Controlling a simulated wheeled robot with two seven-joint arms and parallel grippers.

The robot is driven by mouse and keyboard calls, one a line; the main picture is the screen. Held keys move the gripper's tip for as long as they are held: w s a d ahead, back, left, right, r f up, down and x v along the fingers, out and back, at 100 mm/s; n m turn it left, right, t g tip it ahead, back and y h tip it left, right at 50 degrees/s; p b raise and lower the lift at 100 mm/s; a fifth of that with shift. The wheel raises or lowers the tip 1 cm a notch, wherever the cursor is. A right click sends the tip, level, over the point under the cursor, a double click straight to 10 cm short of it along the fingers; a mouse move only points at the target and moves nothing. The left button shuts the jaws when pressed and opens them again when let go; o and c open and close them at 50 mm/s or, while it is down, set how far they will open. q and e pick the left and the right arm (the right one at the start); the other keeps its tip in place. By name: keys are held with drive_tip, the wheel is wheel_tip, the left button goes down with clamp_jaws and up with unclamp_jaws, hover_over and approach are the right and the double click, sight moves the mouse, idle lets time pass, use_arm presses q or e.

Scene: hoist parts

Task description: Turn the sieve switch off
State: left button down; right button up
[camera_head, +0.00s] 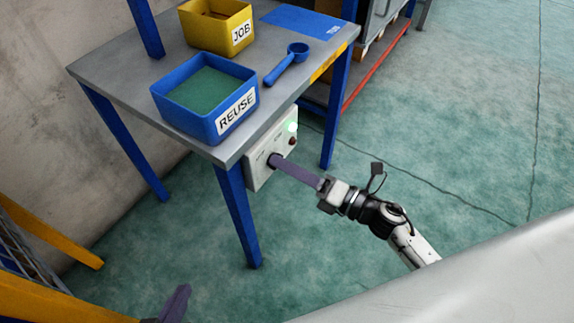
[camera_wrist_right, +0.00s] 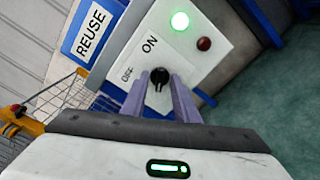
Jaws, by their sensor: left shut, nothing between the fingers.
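The sieve switch is a black knob (camera_wrist_right: 160,78) on a pale control box (camera_head: 262,165) under the table's front edge. In the right wrist view, ON is printed above the knob and OFF to its left. The green lamp (camera_wrist_right: 180,21) is lit; the red lamp (camera_wrist_right: 204,44) looks dark. My right gripper (camera_wrist_right: 159,80) is open, its purple fingers on either side of the knob; I cannot tell whether they touch it. In the head view the right gripper (camera_head: 274,160) hides the knob. My left gripper (camera_head: 181,291) is shut and empty at the bottom edge.
On the grey table (camera_head: 130,62) stand a blue REUSE bin (camera_head: 235,112), a yellow JOB bin (camera_head: 215,35) and a blue scoop (camera_head: 285,65). A blue table leg (camera_head: 238,215) is just left of the box. The floor to the right is clear.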

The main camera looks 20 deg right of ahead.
use_arm(q)
drive_tip(key=shift+r, duration=0.1)
use_arm(e)
clamp_jaws()
use_arm(q)
drive_tip(key=shift+p, duration=0.3)
use_arm(e)
drive_tip(key=shift+m, duration=0.3)
use_arm(q)
drive_tip(key=r+p, duration=0.1)
drive_tip(key=p, duration=0.3)
drive_tip(key=a+r+m+p, duration=0.1)
drive_tip(key=r+p, duration=0.1)
drive_tip(key=p, duration=0.1)
drive_tip(key=shift+s+a+r+g+y+p, duration=0.1)
drive_tip(key=shift+s+r+g+y+p, duration=0.05)
drive_tip(key=shift+g+y+p, duration=0.2)
use_arm(e)
drive_tip(key=m, duration=1.5)
use_arm(q)
drive_tip(key=shift+r, duration=0.1)
use_arm(e)
drive_tip(key=shift+m, duration=0.3)
